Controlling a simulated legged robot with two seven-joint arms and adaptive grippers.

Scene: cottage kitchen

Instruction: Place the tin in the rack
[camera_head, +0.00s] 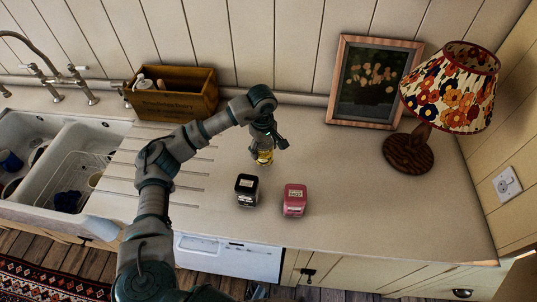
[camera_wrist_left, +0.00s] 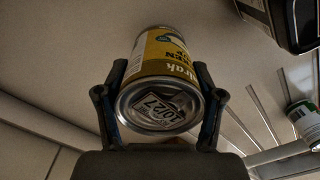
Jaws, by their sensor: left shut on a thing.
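My left gripper (camera_head: 266,146) is shut on a yellow tin (camera_head: 264,157) over the middle of the counter. In the left wrist view the yellow tin (camera_wrist_left: 163,80) lies between the two fingers of the left gripper (camera_wrist_left: 160,105), its printed metal end facing the camera. I cannot tell whether its far end touches the counter. A white wire rack (camera_head: 72,170) shows in the sink at the left, well away from the gripper. My right gripper is not in view.
A black tin (camera_head: 246,190) and a pink tin (camera_head: 294,200) stand near the counter's front edge. A wooden box (camera_head: 172,102), a framed picture (camera_head: 372,84) and a flowered lamp (camera_head: 452,92) stand at the back. A grooved drainboard (camera_head: 130,160) lies between sink and gripper. The right counter is clear.

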